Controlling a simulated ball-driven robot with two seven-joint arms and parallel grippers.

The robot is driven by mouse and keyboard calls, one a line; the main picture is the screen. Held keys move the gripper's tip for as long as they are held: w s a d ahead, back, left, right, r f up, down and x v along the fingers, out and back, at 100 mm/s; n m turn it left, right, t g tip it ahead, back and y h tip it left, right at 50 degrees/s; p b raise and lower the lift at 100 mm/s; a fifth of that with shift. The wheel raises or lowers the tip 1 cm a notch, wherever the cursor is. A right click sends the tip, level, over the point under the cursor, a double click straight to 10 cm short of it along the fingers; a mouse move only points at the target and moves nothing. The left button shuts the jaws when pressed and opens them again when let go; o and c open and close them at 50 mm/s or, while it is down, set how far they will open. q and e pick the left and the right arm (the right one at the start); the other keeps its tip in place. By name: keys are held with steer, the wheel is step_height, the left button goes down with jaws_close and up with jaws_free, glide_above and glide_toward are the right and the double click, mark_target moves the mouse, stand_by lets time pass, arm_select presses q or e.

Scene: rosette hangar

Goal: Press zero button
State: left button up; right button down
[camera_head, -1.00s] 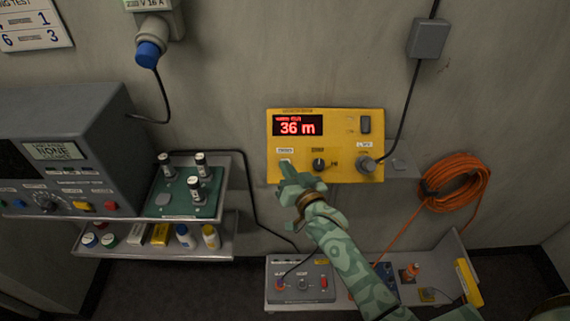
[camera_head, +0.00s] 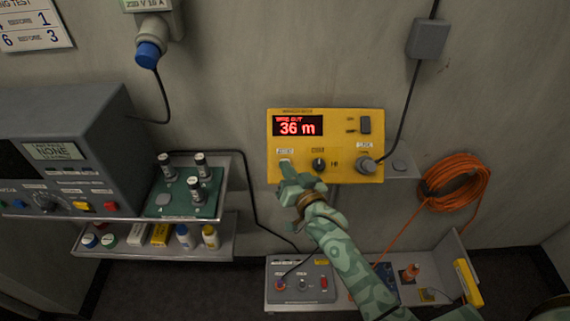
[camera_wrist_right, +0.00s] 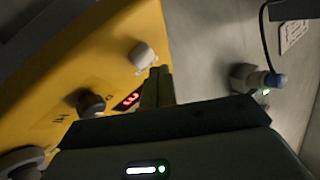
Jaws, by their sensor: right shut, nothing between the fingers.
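A yellow box (camera_head: 340,150) on the wall has a red display (camera_head: 298,126) reading 36 m. A pale button (camera_head: 285,161) sits below the display, under a small white label too small to read surely. It also shows as a white knob-like cap in the right wrist view (camera_wrist_right: 142,54). My right gripper (camera_head: 287,170) is shut and empty, its fingertips right by the button and partly covering it. In the right wrist view the closed fingers (camera_wrist_right: 157,82) end beside the cap; I cannot tell whether they touch it. My left gripper is not in view.
The box also carries a dark knob (camera_head: 319,164), a switch (camera_head: 365,125) and a cable connector (camera_head: 366,164). An orange cable coil (camera_head: 455,182) hangs to the right. A shelf with a grey instrument (camera_head: 75,150) stands left. A grey box (camera_head: 300,282) lies below.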

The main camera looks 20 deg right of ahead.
steer(key=shift+w+f, duration=0.15)
stand_by(0.5)
steer(key=shift+w+d+f, duration=0.1)
steer(key=shift+w+f, duration=0.05)
steer(key=shift+w, duration=0.05)
steer(key=shift+w+d+f+b, duration=0.1)
steer(key=shift+w+f+b, duration=0.2)
steer(key=shift+b, duration=0.1)
stand_by(0.7)
stand_by(0.4)
steer(key=shift+s+a+r+p, duration=0.2)
steer(key=shift+s+r+p, duration=0.45)
steer(key=shift+p, duration=0.4)
steer(key=shift+f, duration=0.1)
steer(key=s+r+p, duration=0.2)
steer(key=p, duration=0.1)
steer(key=s+a+r+p, duration=0.1)
steer(key=p, duration=0.1)
steer(key=shift+s+r, duration=0.2)
steer(key=shift+s, duration=0.1)
